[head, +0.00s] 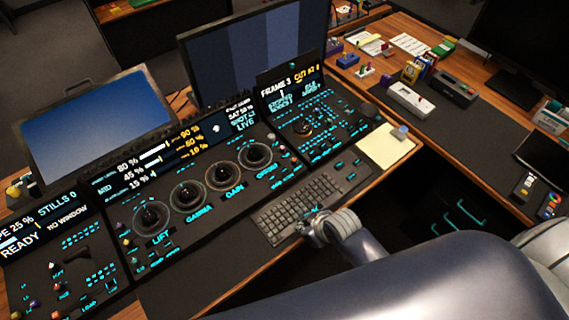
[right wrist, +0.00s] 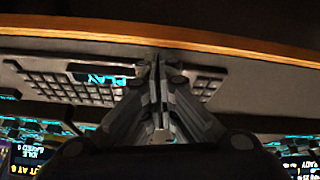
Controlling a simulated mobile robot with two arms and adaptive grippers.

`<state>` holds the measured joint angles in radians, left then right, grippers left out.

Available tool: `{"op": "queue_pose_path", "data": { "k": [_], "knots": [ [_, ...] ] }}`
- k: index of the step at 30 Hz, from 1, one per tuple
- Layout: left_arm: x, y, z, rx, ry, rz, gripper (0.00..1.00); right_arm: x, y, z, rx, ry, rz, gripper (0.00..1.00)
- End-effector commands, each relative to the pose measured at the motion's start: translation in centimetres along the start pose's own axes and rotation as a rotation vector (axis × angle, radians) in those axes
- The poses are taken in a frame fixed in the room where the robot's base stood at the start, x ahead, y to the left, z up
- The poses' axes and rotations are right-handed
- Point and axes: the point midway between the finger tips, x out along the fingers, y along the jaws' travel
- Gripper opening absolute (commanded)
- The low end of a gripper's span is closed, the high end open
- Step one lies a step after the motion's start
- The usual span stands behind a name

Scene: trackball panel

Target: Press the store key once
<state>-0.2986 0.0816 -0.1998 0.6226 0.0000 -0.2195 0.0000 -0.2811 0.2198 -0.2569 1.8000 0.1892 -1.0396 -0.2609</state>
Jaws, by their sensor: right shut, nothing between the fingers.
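A dark control console (head: 200,260) with cyan-lit keys and several round dials fills the left and middle of the head view. I cannot pick out the store key; most key labels are too small to read. The left panel (head: 75,265) reads "STILLS 0" and "READY" on its screen. My right gripper (head: 308,234) is at the front edge of the keyboard (head: 295,208); I cannot tell if it touches. My left gripper is not in view.
Dials (head: 220,174) stand up from the middle panel. Monitors (head: 95,115) rise behind the console. A yellow pad (head: 385,150) lies right of the keyboard. The right desk holds a white box (head: 410,99) and small items. A dark gap lies between the desks.

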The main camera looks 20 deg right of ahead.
Motion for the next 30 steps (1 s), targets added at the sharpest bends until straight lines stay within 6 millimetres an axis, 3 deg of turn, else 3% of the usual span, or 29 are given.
{"op": "queue_pose_path", "data": {
  "k": [1,3,5,9,12,18,30],
  "knots": [
    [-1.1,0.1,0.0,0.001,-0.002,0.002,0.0,-1.6,0.7,-3.1,-0.072,0.046,-0.005,0.0],
    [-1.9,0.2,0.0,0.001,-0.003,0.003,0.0,-3.2,1.1,-6.7,-0.178,0.104,-0.017,0.0],
    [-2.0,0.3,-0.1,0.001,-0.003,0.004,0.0,-2.5,2.7,-9.8,-0.301,0.163,-0.015,0.0],
    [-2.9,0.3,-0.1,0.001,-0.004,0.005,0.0,-3.1,6.1,-16.0,-0.539,0.275,0.014,0.0],
    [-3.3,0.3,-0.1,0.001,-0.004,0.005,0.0,-3.8,8.5,-19.1,-0.656,0.327,0.047,0.0],
    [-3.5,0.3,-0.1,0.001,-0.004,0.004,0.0,-4.6,10.9,-21.7,-0.758,0.369,0.088,0.0],
    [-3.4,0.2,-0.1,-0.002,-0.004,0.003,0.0,-4.5,11.0,-21.8,-0.764,0.373,0.091,0.0]
  ]
}}
